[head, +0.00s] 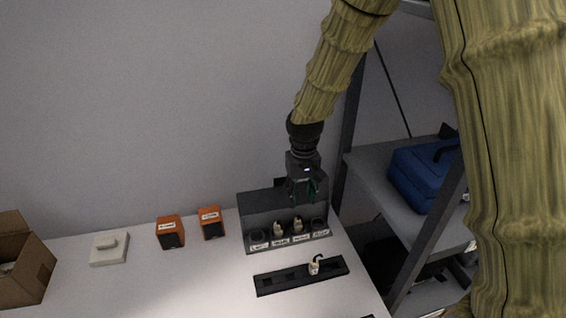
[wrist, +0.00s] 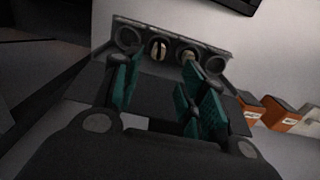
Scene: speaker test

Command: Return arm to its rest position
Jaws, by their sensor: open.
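My arm reaches down from the top of the head view, its links covered in a bamboo-like yellow-green texture. My gripper (head: 302,190) hangs above the dark grey rack (head: 262,203) on the white table. In the wrist view my gripper (wrist: 155,95) shows its two teal-padded fingers spread apart with nothing between them. The rack (wrist: 212,62) lies beyond the fingertips, with a row of round holders. The two middle holders contain pale plugs (head: 278,229); the outer ones look empty.
A black power strip (head: 285,280) with one plug (head: 314,266) lies in front of the rack. Two orange speakers (head: 170,232) (head: 211,222), a white switch (head: 109,248) and a cardboard box (head: 28,272) stand leftward. A grey shelf (head: 385,195) with a blue case (head: 420,175) stands right.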

